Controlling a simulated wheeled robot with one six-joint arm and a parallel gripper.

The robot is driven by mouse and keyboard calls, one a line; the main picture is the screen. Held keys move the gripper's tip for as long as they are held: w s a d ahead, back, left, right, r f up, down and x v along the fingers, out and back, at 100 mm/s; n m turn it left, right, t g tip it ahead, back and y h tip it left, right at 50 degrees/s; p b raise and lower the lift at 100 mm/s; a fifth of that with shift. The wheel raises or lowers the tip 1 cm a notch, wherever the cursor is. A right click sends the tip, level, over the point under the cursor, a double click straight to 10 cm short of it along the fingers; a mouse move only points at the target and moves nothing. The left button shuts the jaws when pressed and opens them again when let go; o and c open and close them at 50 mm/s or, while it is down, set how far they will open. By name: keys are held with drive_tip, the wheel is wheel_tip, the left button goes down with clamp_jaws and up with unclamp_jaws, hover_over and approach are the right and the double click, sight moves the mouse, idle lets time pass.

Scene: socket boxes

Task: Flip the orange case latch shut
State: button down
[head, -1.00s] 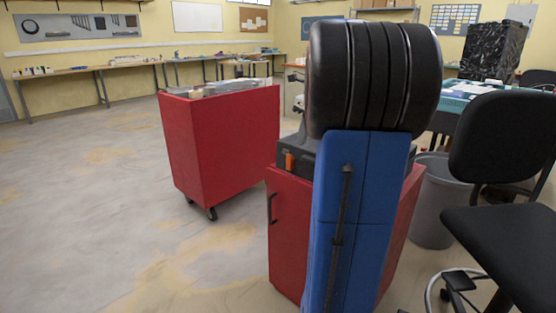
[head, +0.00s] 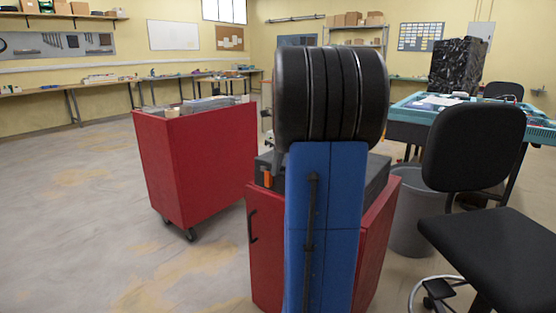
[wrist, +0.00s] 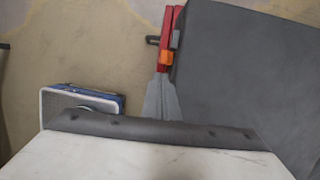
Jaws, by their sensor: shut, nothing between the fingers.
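The orange latch (head: 268,180) is on the front of a dark case (head: 376,172) on top of a red cabinet. My blue and black arm hides much of the case in the head view. In the wrist view, the latch (wrist: 167,58) shows at the left edge of the broad dark grey case surface (wrist: 250,70). My gripper (wrist: 164,78) is shut and empty, with its grey tips just below the latch in the picture. I cannot tell whether the tips touch it. The gripper is hidden in the head view.
The red cabinet (head: 264,245) has a black handle on its front. A second red cart (head: 195,160) stands to the left. A grey bin (head: 410,215) and a black chair (head: 475,150) are close on the right. The floor at left is clear.

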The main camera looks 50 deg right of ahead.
sight(267, 171)
drive_tip(key=shift+x, duration=1.9)
drive_tip(key=w, duration=0.3)
drive_tip(key=shift+w+a, duration=0.1)
drive_tip(key=shift+w, duration=0.05)
drive_tip(key=shift+r, duration=0.1)
